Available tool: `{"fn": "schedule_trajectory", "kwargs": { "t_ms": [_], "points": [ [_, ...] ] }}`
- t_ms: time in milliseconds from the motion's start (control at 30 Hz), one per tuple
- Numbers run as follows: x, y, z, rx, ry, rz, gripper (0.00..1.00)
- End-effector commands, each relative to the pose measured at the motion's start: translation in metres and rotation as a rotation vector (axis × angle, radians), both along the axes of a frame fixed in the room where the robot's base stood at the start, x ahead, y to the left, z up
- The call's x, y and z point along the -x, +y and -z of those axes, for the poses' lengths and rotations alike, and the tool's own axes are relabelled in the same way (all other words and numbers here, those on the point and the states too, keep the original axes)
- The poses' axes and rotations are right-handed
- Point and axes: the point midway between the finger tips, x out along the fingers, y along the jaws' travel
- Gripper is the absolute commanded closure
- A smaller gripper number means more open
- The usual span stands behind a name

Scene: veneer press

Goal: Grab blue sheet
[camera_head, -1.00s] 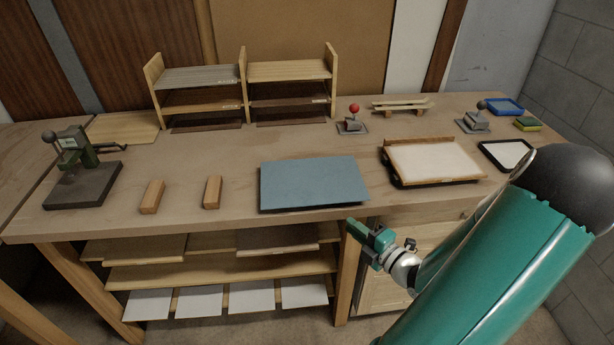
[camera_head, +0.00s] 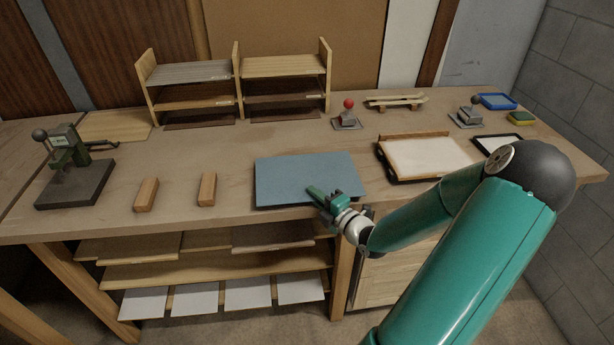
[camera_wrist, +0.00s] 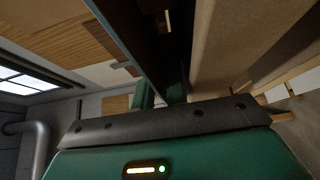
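The blue sheet (camera_head: 300,172) lies flat near the front edge of the workbench, its front edge reaching the bench edge. My gripper (camera_head: 318,196) is at the sheet's front edge, right of its middle. One green finger shows above the sheet; the other is hidden in the head view. In the wrist view the sheet (camera_wrist: 133,35) is a dark slab seen nearly edge-on, running in between the two fingers (camera_wrist: 162,92). The fingers look apart, one on each side of the sheet's edge; contact is not clear.
The workbench (camera_head: 225,150) has two wooden blocks (camera_head: 146,195) left of the sheet and a framed tray (camera_head: 425,156) to its right. A small press (camera_head: 72,170) stands far left. A shelf rack (camera_head: 238,85) stands behind. The bench's front edge is close below my gripper.

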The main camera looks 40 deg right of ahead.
Motion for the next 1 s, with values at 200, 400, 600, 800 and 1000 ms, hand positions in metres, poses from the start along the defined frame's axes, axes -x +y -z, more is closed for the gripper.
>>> {"fn": "schedule_trajectory", "kwargs": {
  "t_ms": [200,400,600,800,1000],
  "points": [
    [-0.009,-0.001,0.000,0.000,0.001,0.001,0.86],
    [-0.009,-0.001,0.000,0.000,0.001,0.001,1.00],
    [-0.009,-0.001,0.000,0.000,0.000,0.001,1.00],
    [-0.009,-0.001,-0.001,0.001,0.000,0.001,1.00],
    [-0.009,-0.001,-0.010,0.003,0.000,0.001,1.00]
  ]
}}
